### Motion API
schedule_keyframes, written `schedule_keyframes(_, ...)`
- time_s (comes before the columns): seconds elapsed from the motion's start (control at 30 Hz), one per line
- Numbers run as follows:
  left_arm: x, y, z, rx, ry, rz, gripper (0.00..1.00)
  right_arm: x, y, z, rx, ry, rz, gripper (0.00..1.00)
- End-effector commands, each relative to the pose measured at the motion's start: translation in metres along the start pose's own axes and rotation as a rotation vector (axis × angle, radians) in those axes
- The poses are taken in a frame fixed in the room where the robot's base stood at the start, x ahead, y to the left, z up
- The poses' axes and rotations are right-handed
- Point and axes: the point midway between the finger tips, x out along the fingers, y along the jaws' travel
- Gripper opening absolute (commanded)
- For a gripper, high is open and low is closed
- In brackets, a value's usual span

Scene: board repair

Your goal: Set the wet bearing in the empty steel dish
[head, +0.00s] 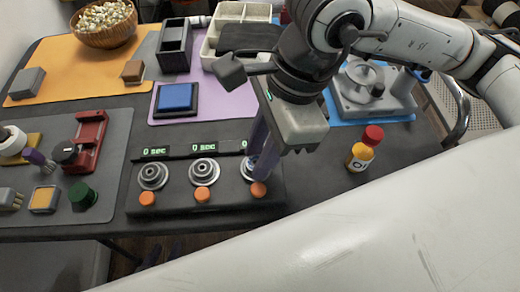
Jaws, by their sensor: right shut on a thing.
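My right gripper (262,152) points down at the right end of a black three-station unit (225,206). Its purple fingers are shut on what looks like a steel bearing (249,168), mostly hidden behind them. I cannot tell whether this ring rests on the station or is held just above it. The middle station (203,172) and left station (152,176) each show stepped steel rings. I cannot tell whether these are empty dishes or hold bearings. Water on the metal is too small to make out. My left gripper is not in view.
Orange buttons (202,196) line the unit's front, with timers reading 0 sec behind. A red-capped bottle (360,154) stands to the right. A green knob (82,195) and red fixture (90,140) lie left. A blue pad (175,97) lies behind. My white arm link covers the lower right.

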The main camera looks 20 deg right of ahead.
Motion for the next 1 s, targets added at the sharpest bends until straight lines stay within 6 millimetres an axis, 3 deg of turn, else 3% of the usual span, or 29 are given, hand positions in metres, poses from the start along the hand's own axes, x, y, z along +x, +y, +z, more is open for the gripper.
schedule_keyframes(0.53, 0.0027, -0.0001, 0.0022, 0.001, 0.003, 0.001, 0.31, 0.0072, 0.0022, -0.0024, 0.001, 0.006, 0.011, 0.03)
schedule_keyframes(0.57, 0.0027, -0.0001, 0.0022, 0.001, 0.003, 0.001, 0.31, 0.0073, 0.0022, -0.0024, 0.001, 0.006, 0.011, 0.28)
schedule_keyframes(0.67, 0.0027, -0.0001, 0.0022, 0.001, 0.003, 0.001, 0.31, 0.0073, 0.0026, -0.0024, 0.001, 0.006, 0.012, 0.45)
schedule_keyframes(0.7, 0.0027, -0.0001, 0.0022, 0.001, 0.003, 0.001, 0.31, 0.0074, 0.0027, -0.0024, 0.000, 0.006, 0.012, 0.47)
schedule_keyframes(0.77, 0.0027, -0.0001, 0.0021, 0.001, 0.004, 0.001, 0.31, 0.0074, 0.0029, -0.0023, 0.000, 0.006, 0.013, 0.47)
schedule_keyframes(0.8, 0.0027, 0.0000, 0.0021, 0.001, 0.004, 0.001, 0.31, 0.0075, 0.0031, -0.0024, -0.001, 0.006, 0.013, 0.36)
schedule_keyframes(1.0, 0.0025, 0.0000, 0.0018, 0.001, 0.004, 0.001, 0.31, 0.0070, 0.0036, -0.0021, -0.001, 0.006, 0.014, 0.38)
